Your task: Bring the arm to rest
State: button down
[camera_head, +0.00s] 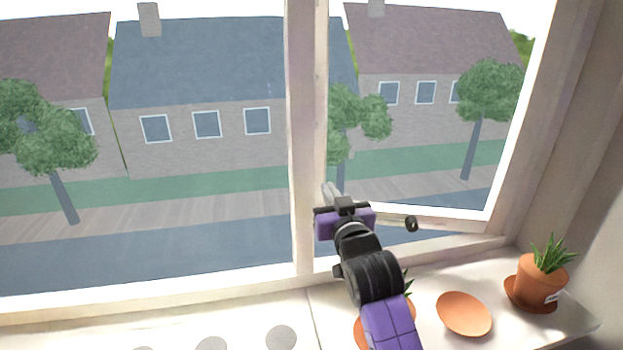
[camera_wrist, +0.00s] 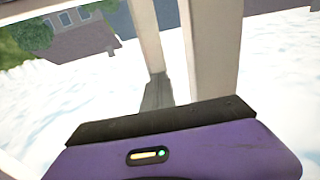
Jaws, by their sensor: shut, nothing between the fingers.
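My purple and black arm rises from the bottom of the head view. My gripper (camera_head: 329,191) is at its far end, in front of the window beside the central post (camera_head: 304,150). Its fingers are shut with nothing between them. A dark window handle (camera_head: 411,223) shows just right of the gripper, on the lower rail of the right-hand sash (camera_head: 450,217). They look apart, though the depth is hard to judge.
A potted plant (camera_head: 543,275) stands at the right end of the white sill. An empty terracotta saucer (camera_head: 463,314) lies left of it. Another terracotta pot (camera_head: 411,309) is partly hidden behind my arm. Grey round marks (camera_head: 281,338) show on the pale surface at the bottom.

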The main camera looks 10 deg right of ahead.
notch_tip(320, 180, up, 4)
jog(key=s+t, duration=0.2)
jog(key=s+d+f+g, duration=0.2)
jog(key=s+f, duration=0.4)
jog(key=s, duration=1.2)
jog(key=s+d+f+g, duration=0.1)
jog(key=s+f, duration=0.6)
jog(key=s, duration=1.1)
jog(key=s+d+f+g+h, duration=0.1)
jog(key=s+f, duration=0.6)
jog(key=s, duration=1.2)
jog(key=shift+d+f+m+g, duration=0.25)
jog(key=shift+d+m+g, duration=0.15)
jog(key=shift+d+g, duration=0.55)
jog(key=shift+s+d, duration=0.1)
jog(key=shift+d, duration=0.05)
